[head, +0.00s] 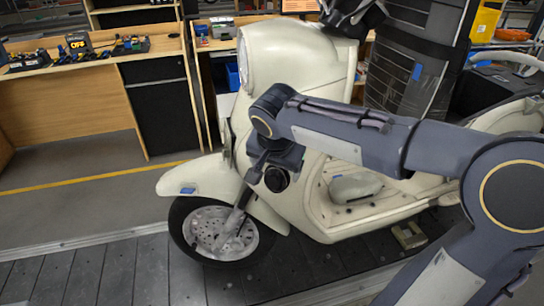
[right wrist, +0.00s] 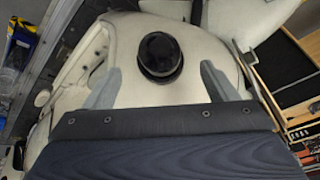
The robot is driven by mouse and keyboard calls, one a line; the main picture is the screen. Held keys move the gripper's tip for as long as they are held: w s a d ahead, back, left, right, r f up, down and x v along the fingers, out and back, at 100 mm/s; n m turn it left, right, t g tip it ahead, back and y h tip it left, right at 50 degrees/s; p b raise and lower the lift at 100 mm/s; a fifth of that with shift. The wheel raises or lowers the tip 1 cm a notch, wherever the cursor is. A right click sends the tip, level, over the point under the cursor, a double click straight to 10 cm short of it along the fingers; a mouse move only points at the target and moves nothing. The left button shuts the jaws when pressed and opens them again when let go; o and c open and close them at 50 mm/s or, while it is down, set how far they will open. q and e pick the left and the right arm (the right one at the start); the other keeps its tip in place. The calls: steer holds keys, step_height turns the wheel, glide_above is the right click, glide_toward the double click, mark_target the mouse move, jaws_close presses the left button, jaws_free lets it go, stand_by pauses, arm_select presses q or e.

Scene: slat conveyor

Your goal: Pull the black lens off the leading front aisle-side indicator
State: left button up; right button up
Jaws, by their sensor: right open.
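A cream scooter (head: 335,205) stands on the slat conveyor with its front wheel (head: 215,232) at the left. The round black lens (head: 276,179) sits on the side of its front body, below my right gripper in the head view. In the right wrist view the lens (right wrist: 160,55) is a glossy black dome on a dark round base against the cream panel. My right gripper (right wrist: 160,70) is open, its two grey fingers apart on either side of the lens, with visible gaps. In the head view the right gripper (head: 262,170) is partly hidden by its wrist. My left gripper is not seen.
The dark slat conveyor (head: 105,275) runs under the scooter. Wooden workbenches with tools (head: 75,45) stand behind at the left. A black ribbed panel (head: 405,75) is behind the scooter. Floor between the conveyor and the benches is clear.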

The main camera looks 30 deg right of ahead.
mark_target(274, 181)
steer(key=x, duration=0.6)
steer(key=shift+d+f, duration=0.1)
steer(key=shift+f, duration=0.1)
steer(key=c, duration=1)
steer(key=shift+s+a, duration=0.15)
steer(key=shift+a, duration=0.1)
steer(key=shift+a, duration=0.1)
steer(key=shift+s, duration=0.1)
steer(key=shift+s+a+r+b, duration=0.1)
steer(key=shift+s+a+b, duration=0.65)
steer(key=shift+a, duration=0.15)
stand_by(1.3)
